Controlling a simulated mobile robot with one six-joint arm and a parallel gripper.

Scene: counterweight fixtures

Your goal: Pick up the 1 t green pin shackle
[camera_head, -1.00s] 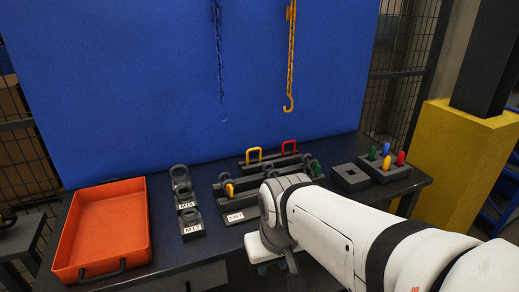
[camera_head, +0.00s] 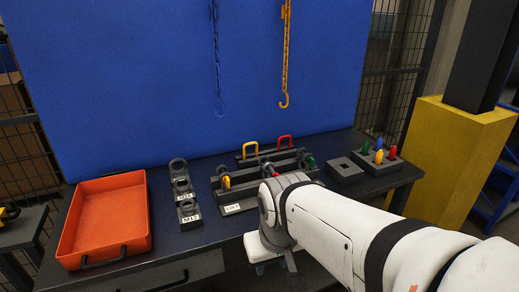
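A dark rack (camera_head: 222,197) on the bench holds several shackles in a row. A shackle with a green part (camera_head: 308,161) sits at the rack's right end; its size marking cannot be read. A shackle with a yellow part (camera_head: 226,182) is at the left end, and one with red is partly hidden behind my arm. My arm reaches in from the lower right, its wrist in front of the rack. The end of my arm hangs below the wrist at the bench's front edge; its fingers cannot be made out, and no held object shows.
An orange tray (camera_head: 104,216) stands on the left, beside dark eye-bolt holders (camera_head: 187,202). A block (camera_head: 381,164) with coloured pins and an empty square block (camera_head: 344,170) are on the right. A yellow hook (camera_head: 284,101) hangs before the blue panel (camera_head: 150,80).

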